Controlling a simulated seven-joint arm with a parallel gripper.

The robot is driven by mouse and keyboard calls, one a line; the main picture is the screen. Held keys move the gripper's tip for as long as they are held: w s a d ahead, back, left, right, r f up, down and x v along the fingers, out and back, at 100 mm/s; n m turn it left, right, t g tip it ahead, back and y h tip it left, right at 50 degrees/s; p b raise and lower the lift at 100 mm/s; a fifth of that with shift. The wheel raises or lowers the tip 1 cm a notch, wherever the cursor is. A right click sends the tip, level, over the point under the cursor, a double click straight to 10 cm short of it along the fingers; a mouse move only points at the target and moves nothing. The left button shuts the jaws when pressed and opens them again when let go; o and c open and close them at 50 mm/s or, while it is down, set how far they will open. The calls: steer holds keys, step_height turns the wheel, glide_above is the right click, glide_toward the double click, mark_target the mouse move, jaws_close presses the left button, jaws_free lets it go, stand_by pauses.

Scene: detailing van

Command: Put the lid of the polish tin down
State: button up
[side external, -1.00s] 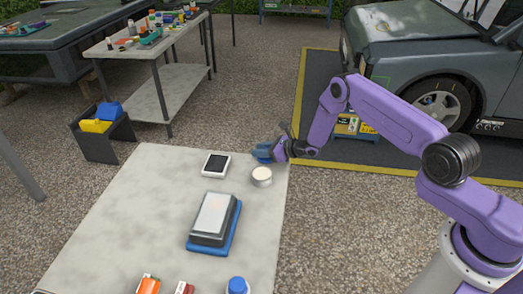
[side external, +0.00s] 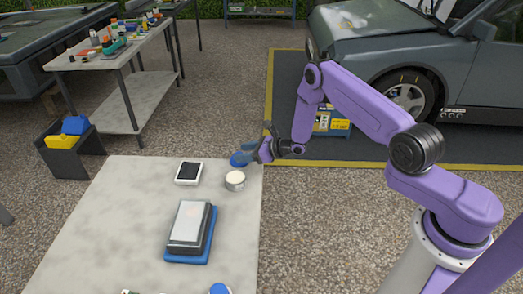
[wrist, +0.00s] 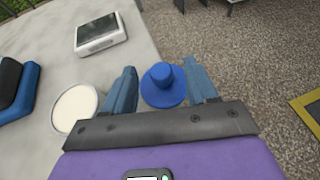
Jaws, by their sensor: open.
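The blue lid (side external: 238,160) with its round knob lies knob up on the table, near the far right corner. In the wrist view the lid (wrist: 163,88) shows between my two fingers, close to the table's edge. My gripper (side external: 246,150) is open, its fingers apart on either side of the lid; a gap shows on each side in the wrist view (wrist: 160,68). The polish tin (side external: 235,182) stands open beside the lid, its pale top showing. It also shows in the wrist view (wrist: 75,108), left of my left finger.
A white device with a dark screen (side external: 188,172) lies left of the tin. A grey block on a blue base (side external: 190,232) lies nearer on the table (side external: 110,225). Bare tabletop is on the left. Past the right edge is gravel.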

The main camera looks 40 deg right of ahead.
steer(key=v, duration=0.7)
steer(key=s+a+r+n+g+y, duration=0.3)
steer(key=a+r+n, duration=0.2)
steer(key=a, duration=0.2)
steer(key=s+a+r+n+g+y, duration=0.2)
steer(key=a+r+n+g+y, duration=0.15)
steer(key=a+r, duration=0.2)
steer(key=s+a+r+n+g+h, duration=0.1)
steer(key=s+a+r+n+g, duration=0.3)
steer(key=s, duration=0.3)
steer(key=s+a+r+n+g+h, duration=0.1)
steer(key=s+a+r+n+g, duration=0.1)
steer(key=s+a+n+g, duration=0.35)
steer(key=s+d+r+n+g+h, duration=0.1)
steer(key=s+d+r+n+h, duration=0.15)
steer(key=s+n, duration=0.45)
steer(key=s+d+r+n+g+h, duration=0.1)
steer(key=s+d+n+h, duration=0.3)
steer(key=s, duration=0.5)
steer(key=s+d+r+n+t+h, duration=0.3)
steer(key=s+d+n+t, duration=0.3)
steer(key=d+n, duration=0.3)
steer(key=s+n+h, duration=0.1)
steer(key=n, duration=0.3)
steer(key=shift+s+r, duration=0.3)
